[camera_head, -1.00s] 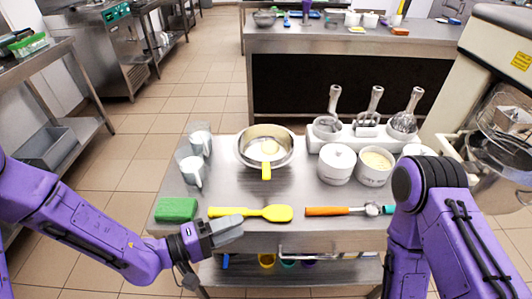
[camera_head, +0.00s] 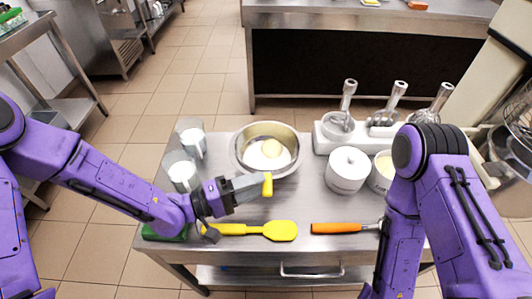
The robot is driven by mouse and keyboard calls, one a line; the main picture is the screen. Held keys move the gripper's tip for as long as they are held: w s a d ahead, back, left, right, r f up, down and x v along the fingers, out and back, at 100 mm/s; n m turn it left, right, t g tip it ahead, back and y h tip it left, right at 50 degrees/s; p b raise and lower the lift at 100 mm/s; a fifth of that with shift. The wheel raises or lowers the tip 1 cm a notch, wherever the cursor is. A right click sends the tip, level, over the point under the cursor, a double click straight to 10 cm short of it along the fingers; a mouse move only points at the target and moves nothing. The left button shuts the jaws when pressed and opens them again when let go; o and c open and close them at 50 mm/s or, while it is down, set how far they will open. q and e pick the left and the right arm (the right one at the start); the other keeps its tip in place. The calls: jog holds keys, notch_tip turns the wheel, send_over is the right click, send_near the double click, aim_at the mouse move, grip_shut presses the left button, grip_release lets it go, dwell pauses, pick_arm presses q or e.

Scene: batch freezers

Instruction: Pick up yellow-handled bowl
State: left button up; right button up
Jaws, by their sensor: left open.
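The metal bowl (camera_head: 242,160) stands on the steel table, with something pale yellow inside it. Its yellow handle (camera_head: 267,186) points toward the front edge of the table. My left gripper (camera_head: 256,186) comes in from the left, with its grey fingers at the handle in front of the bowl. The fingers are open and overlap the handle's left side in the picture; I cannot tell whether they touch it. My right arm shows at the right, but its gripper is not in view.
A yellow spatula (camera_head: 280,231) and an orange-handled tool (camera_head: 340,228) lie along the front of the table (camera_head: 315,195). Two glass mugs (camera_head: 183,174) stand left of the bowl. White pots (camera_head: 347,172) and a utensil holder (camera_head: 335,135) stand at its right.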

pick_arm(q)
jog(key=p+x, duration=0.1)
jog(key=x, duration=0.5)
jog(key=shift+p, duration=0.35)
grip_shut()
